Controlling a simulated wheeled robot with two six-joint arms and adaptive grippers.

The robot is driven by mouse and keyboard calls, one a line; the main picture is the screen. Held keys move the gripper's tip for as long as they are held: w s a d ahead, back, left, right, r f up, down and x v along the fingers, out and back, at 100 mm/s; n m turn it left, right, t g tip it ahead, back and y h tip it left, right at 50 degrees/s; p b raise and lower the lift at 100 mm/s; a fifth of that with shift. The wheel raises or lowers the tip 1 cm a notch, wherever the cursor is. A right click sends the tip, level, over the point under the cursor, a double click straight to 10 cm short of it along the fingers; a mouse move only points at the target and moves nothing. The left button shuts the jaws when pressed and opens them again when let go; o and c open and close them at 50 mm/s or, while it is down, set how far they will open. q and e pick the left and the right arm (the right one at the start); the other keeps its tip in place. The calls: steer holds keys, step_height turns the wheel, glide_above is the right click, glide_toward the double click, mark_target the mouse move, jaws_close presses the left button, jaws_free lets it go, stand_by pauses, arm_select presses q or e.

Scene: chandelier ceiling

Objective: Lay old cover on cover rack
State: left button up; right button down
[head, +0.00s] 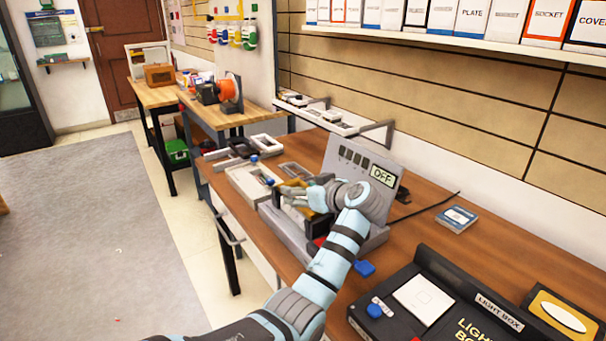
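One arm of mine enters from the bottom, left of centre, and I take it as my left. Its gripper (290,194) points left over the front of a grey test unit (367,165) whose display reads OFF. A yellowish piece (291,184) shows at the fingers. I cannot tell whether it is held or is the old cover. Pale and dark frame-like plates (266,141) lie farther along the bench. A long white rack (345,127) holding plates runs along the wall. No label shows which holder is the cover rack. My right gripper is not in view.
A whitish tray-like fixture (245,186) with a blue knob stands left of the test unit. A black light box (440,310) fills the near right of the wooden bench (470,250). A small blue-white card box (456,218) lies behind. Labelled boxes (485,18) line a shelf above.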

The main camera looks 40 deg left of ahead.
arm_select(q)
steer(key=shift+f, duration=0.2)
steer(key=shift+f, duration=0.1)
steer(key=o, duration=1.1)
